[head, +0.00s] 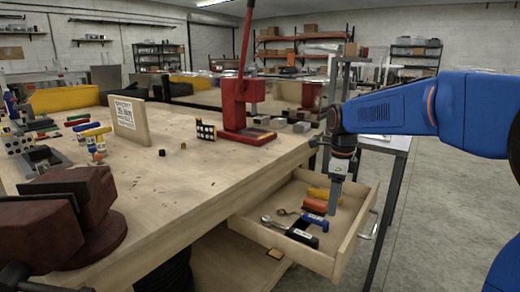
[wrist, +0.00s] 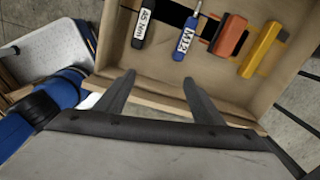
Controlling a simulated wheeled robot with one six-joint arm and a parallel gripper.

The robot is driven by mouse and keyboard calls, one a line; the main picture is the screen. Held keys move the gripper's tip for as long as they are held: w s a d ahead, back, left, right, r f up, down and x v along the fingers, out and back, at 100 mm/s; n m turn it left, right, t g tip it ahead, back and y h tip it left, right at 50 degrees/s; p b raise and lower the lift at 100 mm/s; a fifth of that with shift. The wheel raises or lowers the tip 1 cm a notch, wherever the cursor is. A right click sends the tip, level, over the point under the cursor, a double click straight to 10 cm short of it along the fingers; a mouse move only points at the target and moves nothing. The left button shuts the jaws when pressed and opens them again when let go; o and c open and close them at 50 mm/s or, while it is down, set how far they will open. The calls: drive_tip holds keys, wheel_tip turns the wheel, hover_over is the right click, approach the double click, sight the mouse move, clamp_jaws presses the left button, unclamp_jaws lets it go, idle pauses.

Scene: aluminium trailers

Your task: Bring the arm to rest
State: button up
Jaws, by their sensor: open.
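My arm is blue and reaches in from the right in the head view. My gripper (head: 334,206) points down over the open wooden drawer (head: 348,246) of the workbench. In the wrist view my gripper (wrist: 159,78) has its two dark fingers spread, with nothing between them. The fingertips show near the drawer's edge (wrist: 150,103). How high they are above the drawer is hard to tell.
The drawer holds a "45 Nm" wrench (wrist: 143,27), a blue-handled wrench (wrist: 187,37), an orange tool (wrist: 230,35) and a yellow tool (wrist: 263,48). The workbench (head: 190,200) bears a dark red vise (head: 75,215) and a red press (head: 236,100). Floor is clear at the right.

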drive_tip(key=s+d+f+n+t, duration=0.1)
drive_tip(key=s+d+f+n, duration=0.1)
drive_tip(key=s+n, duration=0.5)
drive_tip(key=s+d+f+n+t, duration=0.2)
drive_tip(key=s+n, duration=0.6)
drive_tip(key=s, duration=0.5)
drive_tip(key=s+d+f+n+t, duration=0.1)
drive_tip(key=s+d+f+n, duration=0.1)
drive_tip(key=s+n, duration=0.6)
drive_tip(key=shift+s+f, duration=0.3)
drive_tip(key=shift+s, duration=0.9)
